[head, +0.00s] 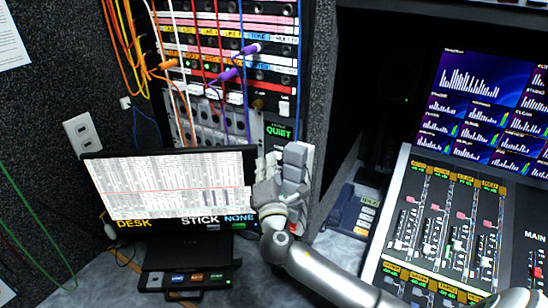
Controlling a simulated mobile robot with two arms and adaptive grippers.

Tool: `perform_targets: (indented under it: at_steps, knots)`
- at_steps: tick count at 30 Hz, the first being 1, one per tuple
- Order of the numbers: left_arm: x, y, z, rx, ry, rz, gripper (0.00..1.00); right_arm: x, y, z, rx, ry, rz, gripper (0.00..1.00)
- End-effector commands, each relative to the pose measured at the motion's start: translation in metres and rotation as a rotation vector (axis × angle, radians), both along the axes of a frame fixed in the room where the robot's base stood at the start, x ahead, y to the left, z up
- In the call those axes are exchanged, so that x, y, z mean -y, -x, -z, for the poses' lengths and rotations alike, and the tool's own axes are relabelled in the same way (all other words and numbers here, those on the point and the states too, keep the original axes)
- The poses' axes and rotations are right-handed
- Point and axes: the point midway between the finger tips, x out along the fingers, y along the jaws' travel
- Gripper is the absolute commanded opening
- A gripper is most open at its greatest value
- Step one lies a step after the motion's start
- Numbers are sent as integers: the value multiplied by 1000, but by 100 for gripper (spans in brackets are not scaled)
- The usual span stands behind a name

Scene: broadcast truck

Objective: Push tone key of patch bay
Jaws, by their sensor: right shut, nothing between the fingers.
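The patch bay (222,44) stands upright at the back, with rows of jacks, coloured label strips and plugged cords. Below its jack rows is a grey strip of keys (215,137), and a small dark display reading QUIET (279,131) sits to the right. I cannot make out which key is the tone key. My right gripper (293,155) is shut and empty, in front of the lower right of the patch bay, just below the QUIET display. It hides part of the panel behind it, and I cannot tell whether it touches anything. My left gripper is not in view.
A monitor (170,185) reading DESK, STICK and NONE stands left of my right gripper. A small dark box (188,278) lies before it. A mixing console (445,225) and a blue screen (485,105) fill the right. Orange, purple and white cords hang across the patch bay.

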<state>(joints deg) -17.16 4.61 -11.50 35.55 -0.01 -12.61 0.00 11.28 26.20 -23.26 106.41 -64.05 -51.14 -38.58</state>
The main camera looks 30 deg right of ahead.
Motion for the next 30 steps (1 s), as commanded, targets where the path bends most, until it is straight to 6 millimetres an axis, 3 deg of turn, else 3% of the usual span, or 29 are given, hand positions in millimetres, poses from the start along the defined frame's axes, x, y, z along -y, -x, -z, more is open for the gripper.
perform_targets:
  at_steps: [5,21,30]
  knots:
    - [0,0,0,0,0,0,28,-2,4,3,-5,-1,10,0]
    - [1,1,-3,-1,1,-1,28,-49,29,2,-3,-2,2,0]
    - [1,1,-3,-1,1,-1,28,-52,31,1,-1,0,2,0]
